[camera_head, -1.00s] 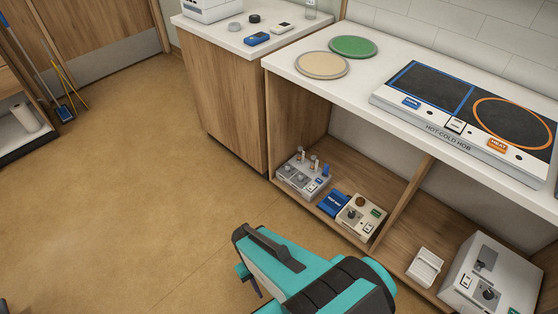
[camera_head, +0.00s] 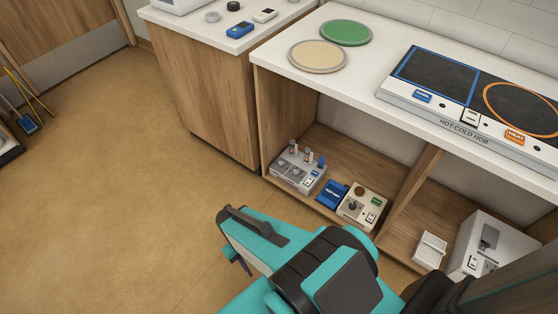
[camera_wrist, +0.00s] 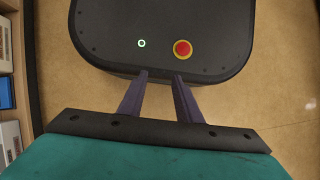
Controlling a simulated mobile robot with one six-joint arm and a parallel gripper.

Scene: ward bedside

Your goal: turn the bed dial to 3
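No bed dial that I can make out for certain shows in either view. Small devices with knobs stand in the low shelf in the head view: a grey box (camera_head: 297,172) with several pegs, a cream box (camera_head: 359,207) with a dark knob, and a white box (camera_head: 490,246), partly cut off. Their markings are too small to read. My gripper (camera_wrist: 159,76) is open and empty in the wrist view, its two dark fingers apart and pointing over my own base. In the head view it is in front of the shelf, clear of the devices.
A counter (camera_head: 275,50) above the shelf holds a beige disc (camera_head: 317,57), a green disc (camera_head: 344,33) and a hot-cold hob (camera_head: 461,127). A blue pack (camera_head: 331,193) and a white ridged block (camera_head: 430,249) lie in the shelf. Open floor (camera_head: 110,190) lies to the left.

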